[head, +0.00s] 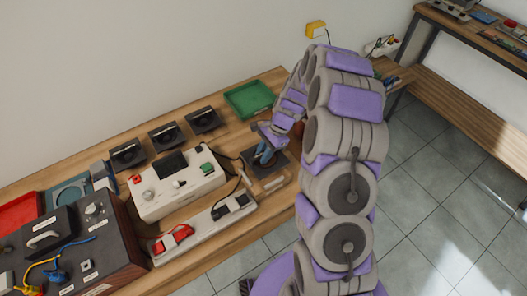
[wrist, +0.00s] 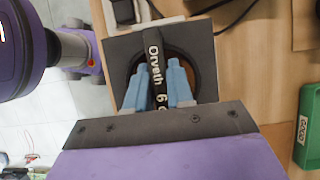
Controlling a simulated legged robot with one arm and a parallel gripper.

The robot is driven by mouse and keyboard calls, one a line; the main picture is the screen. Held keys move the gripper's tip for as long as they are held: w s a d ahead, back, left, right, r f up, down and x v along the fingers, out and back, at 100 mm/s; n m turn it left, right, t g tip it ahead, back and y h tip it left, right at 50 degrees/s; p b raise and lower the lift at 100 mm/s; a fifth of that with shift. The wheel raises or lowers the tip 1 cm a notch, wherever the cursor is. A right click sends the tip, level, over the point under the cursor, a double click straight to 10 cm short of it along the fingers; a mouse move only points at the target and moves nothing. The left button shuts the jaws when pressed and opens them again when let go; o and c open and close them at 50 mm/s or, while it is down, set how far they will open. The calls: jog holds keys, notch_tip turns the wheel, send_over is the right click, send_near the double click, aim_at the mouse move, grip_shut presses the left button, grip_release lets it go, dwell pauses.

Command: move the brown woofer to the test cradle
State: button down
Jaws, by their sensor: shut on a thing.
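The brown woofer (wrist: 204,50) has a dark square frame, a round brown cone and a black handle bar lettered "Orveth 6". My gripper (wrist: 157,84) has its blue fingers on both sides of that bar, shut on it. In the head view the woofer (head: 253,168) is at the bench's right part, below my gripper (head: 264,156); whether it touches the bench is unclear. A teal square holder with a round ring (head: 67,194), at the left of the bench, looks like the test cradle; it is partly hidden by the equipment in front.
Several black units (head: 128,154) stand in a row along the back. A dark wooden box (head: 100,245) stands front left. Green (head: 250,99) and red (head: 18,212) trays flank the row.

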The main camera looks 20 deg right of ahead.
jog(key=shift+f, duration=1.55)
jog(key=shift+f, duration=0.75)
jog(key=shift+f, duration=0.1)
jog(key=c, duration=0.9)
grip_release()
jog(key=p+v, duration=0.3)
jog(key=v, duration=1.4)
jog(key=shift+d, duration=0.25)
notch_tip(320, 180, up, 8)
jog(key=p, duration=0.4)
jog(key=shift+p, duration=0.4)
